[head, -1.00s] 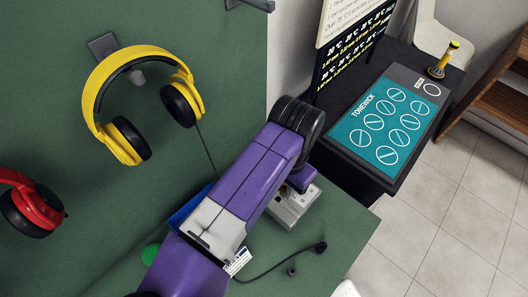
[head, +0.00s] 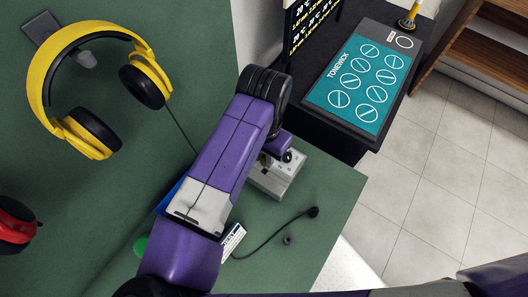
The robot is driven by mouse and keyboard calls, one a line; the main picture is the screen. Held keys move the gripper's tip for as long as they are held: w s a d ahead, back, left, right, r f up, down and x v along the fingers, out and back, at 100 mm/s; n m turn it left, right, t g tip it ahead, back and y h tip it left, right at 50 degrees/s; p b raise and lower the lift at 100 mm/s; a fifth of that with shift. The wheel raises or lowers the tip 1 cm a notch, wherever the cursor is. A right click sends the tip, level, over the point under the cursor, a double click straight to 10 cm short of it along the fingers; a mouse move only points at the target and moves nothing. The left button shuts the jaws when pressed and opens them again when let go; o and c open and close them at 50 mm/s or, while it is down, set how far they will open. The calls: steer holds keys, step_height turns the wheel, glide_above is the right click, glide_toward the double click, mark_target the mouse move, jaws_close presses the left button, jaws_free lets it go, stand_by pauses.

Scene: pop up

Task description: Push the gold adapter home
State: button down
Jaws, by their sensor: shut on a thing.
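A small light-grey box (head: 277,181) with sockets and markings on its top sits on the green surface, just right of my purple arm. The end of my arm comes down over the back of this box. My gripper (head: 268,160) shows only in part there, its fingers mostly hidden by the arm. A small gold-brown bit, seemingly the gold adapter (head: 264,159), shows at the gripper, against or just above the box. Whether it sits in a socket cannot be told.
Yellow headphones (head: 47,75) hang at upper left, their thin cable running behind my arm. Red headphones (head: 14,226) are at the left edge. A black cable with a plug (head: 313,212) and a white label card (head: 232,240) lie before the box.

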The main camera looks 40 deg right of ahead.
steer(key=shift+f+b, duration=0.4)
steer(key=shift+f, duration=0.65)
steer(key=shift+f+b, duration=1.1)
steer(key=shift+f, duration=0.95)
steer(key=c, duration=1.2)
jaws_free()
step_height(320, 180, up, 8)
steer(key=shift+f, duration=0.1)
